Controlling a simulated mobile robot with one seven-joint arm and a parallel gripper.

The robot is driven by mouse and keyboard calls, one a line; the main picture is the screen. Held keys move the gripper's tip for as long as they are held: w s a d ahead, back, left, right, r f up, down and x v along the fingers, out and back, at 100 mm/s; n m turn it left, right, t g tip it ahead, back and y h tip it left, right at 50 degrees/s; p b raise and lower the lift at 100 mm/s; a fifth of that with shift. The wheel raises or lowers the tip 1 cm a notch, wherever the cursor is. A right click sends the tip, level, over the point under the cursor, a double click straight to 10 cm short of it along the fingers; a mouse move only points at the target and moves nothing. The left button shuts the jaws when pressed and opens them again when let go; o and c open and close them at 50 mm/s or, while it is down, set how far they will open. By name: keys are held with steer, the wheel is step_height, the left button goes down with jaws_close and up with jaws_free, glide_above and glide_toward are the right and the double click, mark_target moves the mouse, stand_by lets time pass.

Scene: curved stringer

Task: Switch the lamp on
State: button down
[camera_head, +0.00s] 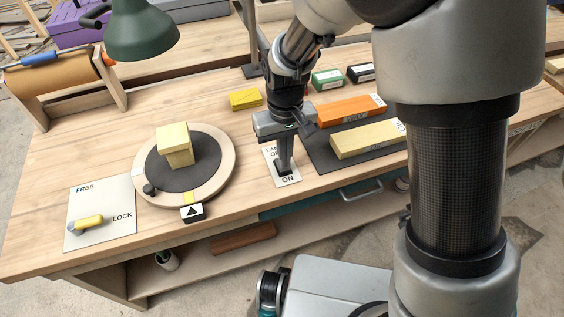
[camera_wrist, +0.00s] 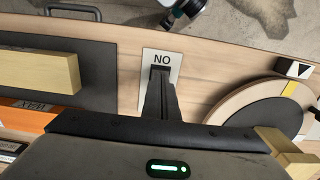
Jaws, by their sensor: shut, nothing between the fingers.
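A green lamp shade (camera_head: 142,35) hangs at the upper left of the head view; whether it is lit I cannot tell. The lamp's white switch plate (camera_head: 292,179) lies on the bench, with "ON" printed at its near end. It also shows in the wrist view (camera_wrist: 174,61). My gripper (camera_head: 285,168) is shut and empty, pointing down over the plate's dark switch. In the wrist view my fingertips (camera_wrist: 160,72) sit just beside the "ON" label. The fingers hide most of the switch, so I cannot tell its position or whether they touch it.
Left of my gripper is a round turntable (camera_head: 224,184) with a yellow block (camera_head: 174,145) on it. A FREE/LOCK plate (camera_head: 100,233) with a yellow handle lies at the front left. Right of my gripper, a dark mat (camera_head: 318,152) holds orange and pale yellow blocks.

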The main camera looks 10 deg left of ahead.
steer(key=shift+f+b, duration=0.5)
steer(key=shift+f, duration=0.25)
steer(key=shift+r, duration=0.1)
step_height(320, 180, up, 7)
steer(key=p, duration=0.5)
stand_by(0.5)
stand_by(0.3)
steer(key=s+d+r+m+t+y+p, duration=0.1)
steer(key=d+r+m+p, duration=0.15)
steer(key=d+r, duration=0.65)
steer(key=s+d+r+m+t+p, duration=0.15)
steer(key=d+r+p, duration=0.25)
steer(key=r, duration=0.9)
steer(key=s+d+r+m+t+h+p, duration=0.1)
steer(key=s+d+r+m+t+p, duration=0.1)
steer(key=s+d+r+p, duration=0.3)
steer(key=s+d+r+t, duration=0.1)
steer(key=s+d+r, duration=0.3)
steer(key=d+r, duration=0.1)
steer(key=shift+d+r, duration=0.35)
steer(key=shift+r, duration=0.45)
